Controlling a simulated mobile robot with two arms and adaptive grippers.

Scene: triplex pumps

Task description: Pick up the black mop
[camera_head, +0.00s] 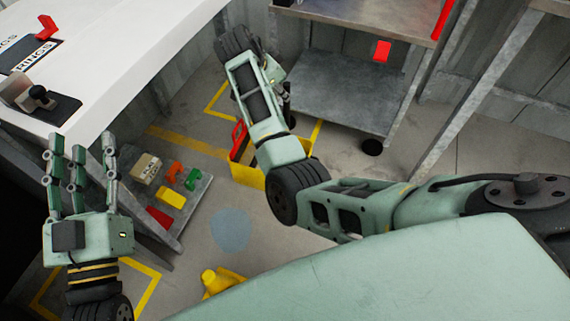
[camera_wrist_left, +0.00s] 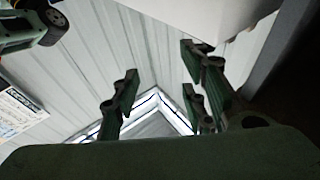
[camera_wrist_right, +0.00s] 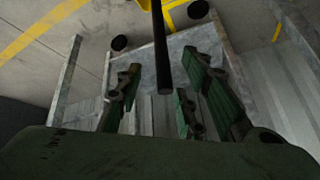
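In the right wrist view a straight black pole (camera_wrist_right: 162,55), which looks like the mop's handle, runs down from a yellow part at the top edge. Its lower end lies between the fingers of my right gripper (camera_wrist_right: 160,76), which are spread apart. I cannot tell whether any finger touches it. In the head view my right gripper is mostly hidden behind its own wrist, and I cannot make out the mop. My left gripper (camera_head: 82,145) is open and empty beside the white table; its spread fingers show in the left wrist view (camera_wrist_left: 160,74).
The white table (camera_head: 130,60) is at upper left. A grey metal cart (camera_head: 340,95) stands at the back. A yellow bucket (camera_head: 247,176) stands below my right arm. A low platform (camera_head: 195,205) holds small coloured parts. A yellow object (camera_head: 215,283) is on the floor.

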